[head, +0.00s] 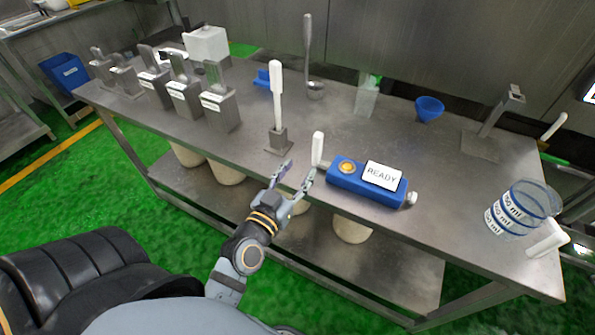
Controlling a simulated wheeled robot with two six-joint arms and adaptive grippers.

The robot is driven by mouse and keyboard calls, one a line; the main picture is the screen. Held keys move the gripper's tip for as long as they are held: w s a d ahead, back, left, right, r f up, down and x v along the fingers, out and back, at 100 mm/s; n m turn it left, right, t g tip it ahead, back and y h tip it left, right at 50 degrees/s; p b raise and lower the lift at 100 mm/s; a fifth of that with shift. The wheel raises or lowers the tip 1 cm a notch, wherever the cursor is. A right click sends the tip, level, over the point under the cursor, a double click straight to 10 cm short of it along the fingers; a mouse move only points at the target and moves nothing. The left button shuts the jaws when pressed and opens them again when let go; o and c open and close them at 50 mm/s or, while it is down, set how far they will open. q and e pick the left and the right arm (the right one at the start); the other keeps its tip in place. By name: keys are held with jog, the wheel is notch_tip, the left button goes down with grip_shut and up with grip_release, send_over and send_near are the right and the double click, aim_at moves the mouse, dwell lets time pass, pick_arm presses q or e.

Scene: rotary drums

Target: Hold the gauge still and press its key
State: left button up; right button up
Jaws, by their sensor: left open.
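The gauge (341,183) is a blue box lying on the steel table near its front edge. A white label on it reads READY (382,175). A round yellow key (347,166) sits on its left part, and a small metal knob (411,198) sticks out at its right end. My left gripper (300,170) is open and empty, just left of the gauge at the table's front edge. It looks apart from the gauge. My right gripper is not in view.
A white upright piece (318,148) stands just left of the gauge. A white-handled tool (277,95) stands in a metal holder behind my left gripper. A clear measuring jug (518,210) is at the right, a blue funnel (429,109) at the back. Metal containers (219,108) line the left.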

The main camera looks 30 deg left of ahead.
aim_at(315, 148)
pick_arm(q)
jog(key=w, duration=1.2)
jog(key=shift+c, duration=0.4)
grip_shut()
jog(key=shift+f, duration=0.1)
jog(key=shift+s+f, duration=0.1)
jog(key=shift+f, duration=0.15)
